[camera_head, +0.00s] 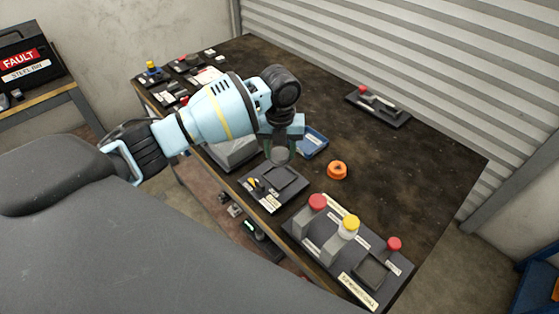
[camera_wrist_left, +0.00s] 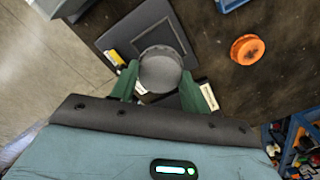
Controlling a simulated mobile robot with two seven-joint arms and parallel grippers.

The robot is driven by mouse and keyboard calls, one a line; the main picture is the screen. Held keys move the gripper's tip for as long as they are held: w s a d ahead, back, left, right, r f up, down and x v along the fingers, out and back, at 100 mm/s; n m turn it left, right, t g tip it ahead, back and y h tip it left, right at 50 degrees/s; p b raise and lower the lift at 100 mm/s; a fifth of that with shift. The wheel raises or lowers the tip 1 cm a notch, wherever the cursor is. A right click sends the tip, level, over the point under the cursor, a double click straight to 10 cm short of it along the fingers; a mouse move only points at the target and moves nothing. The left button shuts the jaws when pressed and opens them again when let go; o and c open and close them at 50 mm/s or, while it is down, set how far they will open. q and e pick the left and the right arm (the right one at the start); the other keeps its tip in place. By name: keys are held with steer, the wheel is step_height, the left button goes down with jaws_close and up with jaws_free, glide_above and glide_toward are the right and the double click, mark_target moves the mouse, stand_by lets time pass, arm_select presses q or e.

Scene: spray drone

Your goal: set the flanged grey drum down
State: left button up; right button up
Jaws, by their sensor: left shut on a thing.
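My left gripper (camera_head: 280,150) is shut on the flanged grey drum (camera_wrist_left: 160,70), which sits between its two green fingers in the left wrist view. In the head view the drum is mostly hidden by the gripper. It is over or beside a dark pad (camera_head: 262,197) with a square marked area, near the table's front edge; the gap between drum and pad cannot be told. The pad also shows in the left wrist view (camera_wrist_left: 113,43), partly behind the drum. My right gripper is not in view.
An orange spool (camera_head: 337,170) lies on the dark table right of the pad. A blue tray (camera_head: 315,141) is behind it. A panel with red and yellow knobs (camera_head: 350,227) stands at the near right. A board with a handled tool (camera_head: 378,104) lies farther back. The table's back middle is clear.

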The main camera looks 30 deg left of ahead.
mark_target(281, 157)
arm_select(q)
steer(key=shift+r, duration=1.15)
steer(key=n, duration=0.2)
steer(key=s+r+n, duration=0.1)
steer(key=shift+s+d+n, duration=0.1)
steer(key=shift+d+n, duration=0.3)
steer(key=s+d+r+n, duration=0.1)
steer(key=s+r+n, duration=0.1)
steer(key=s+n, duration=0.5)
steer(key=s+d+r+n, duration=0.2)
steer(key=s+n, duration=0.5)
steer(key=n, duration=1.3)
steer(key=shift+d, duration=0.25)
steer(key=shift+w+d, duration=0.1)
